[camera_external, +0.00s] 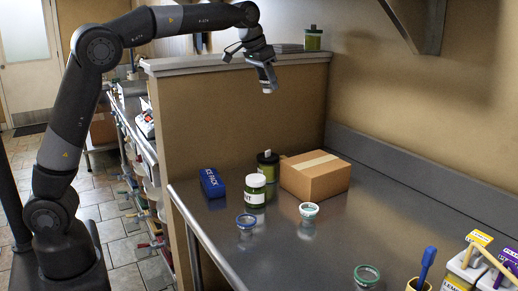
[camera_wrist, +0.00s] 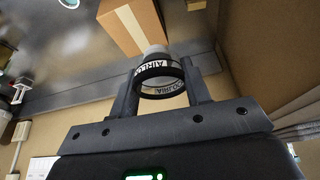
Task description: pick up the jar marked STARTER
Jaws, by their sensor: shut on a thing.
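My gripper (camera_external: 267,86) is raised above the steel table near the half wall. In the wrist view its two fingers (camera_wrist: 158,88) are shut on a black ring-shaped piece (camera_wrist: 155,70) with white lettering that seems to begin "AIRL". A pale round part shows just beyond it. No label reading STARTER is legible. A green jar with a white lid (camera_external: 255,190) stands on the table, its label partly showing "NT". A dark green jar with a black lid (camera_external: 268,165) stands behind it; its label is unreadable. Another green jar (camera_external: 312,39) sits on the wall's ledge.
A cardboard box (camera_external: 315,177) and a blue ice pack (camera_external: 212,183) flank the jars. Small blue-rimmed (camera_external: 245,221) and teal-rimmed (camera_external: 309,211) containers stand in front. A green-rimmed container (camera_external: 367,275) and cartons (camera_external: 466,265) are nearer. The table's middle has free room.

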